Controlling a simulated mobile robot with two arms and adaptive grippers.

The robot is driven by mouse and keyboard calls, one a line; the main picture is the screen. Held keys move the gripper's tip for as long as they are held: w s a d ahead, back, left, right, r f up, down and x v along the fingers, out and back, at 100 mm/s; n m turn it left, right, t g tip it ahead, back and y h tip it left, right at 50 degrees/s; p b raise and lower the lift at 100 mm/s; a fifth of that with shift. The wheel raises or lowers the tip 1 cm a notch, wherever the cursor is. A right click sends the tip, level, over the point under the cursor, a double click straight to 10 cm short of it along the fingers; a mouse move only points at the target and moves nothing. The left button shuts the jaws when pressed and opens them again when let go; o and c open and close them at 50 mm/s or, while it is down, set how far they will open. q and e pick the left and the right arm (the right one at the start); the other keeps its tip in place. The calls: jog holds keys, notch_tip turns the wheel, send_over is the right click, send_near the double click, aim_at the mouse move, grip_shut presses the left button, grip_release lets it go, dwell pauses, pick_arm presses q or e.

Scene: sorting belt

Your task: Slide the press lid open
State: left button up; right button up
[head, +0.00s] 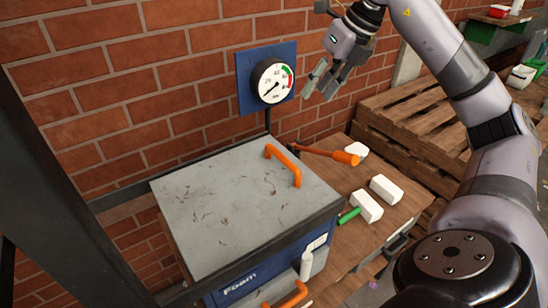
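The press (262,272) is a blue box with "Foam" lettering on its front. Its grey, scuffed metal lid (225,205) lies flat over the top and hides the inside. An orange bar handle (284,166) stands on the lid near its far right edge. My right gripper (317,92) is open and empty. It shows up and to the right of the handle, in front of the brick wall and beside the gauge, clear of the lid. My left gripper is not in view.
A pressure gauge (273,82) on a blue plate hangs on the brick wall. An orange mallet (345,158), white blocks (367,205) and a green-handled tool (349,216) lie on the wooden bench right of the press. Wooden pallets (415,125) stand behind. A second orange handle (288,296) is at the press front.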

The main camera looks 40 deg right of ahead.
notch_tip(320, 180, down, 4)
jog(key=r+b, duration=0.1)
jog(key=b, duration=0.5)
send_near(284, 157)
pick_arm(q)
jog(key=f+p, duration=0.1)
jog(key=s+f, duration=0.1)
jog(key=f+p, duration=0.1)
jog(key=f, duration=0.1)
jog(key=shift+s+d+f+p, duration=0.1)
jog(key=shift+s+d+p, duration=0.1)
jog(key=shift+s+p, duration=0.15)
pick_arm(e)
jog(key=x, duration=0.8)
jog(key=shift+w+f, duration=0.25)
jog(key=shift+f, duration=0.1)
grip_shut()
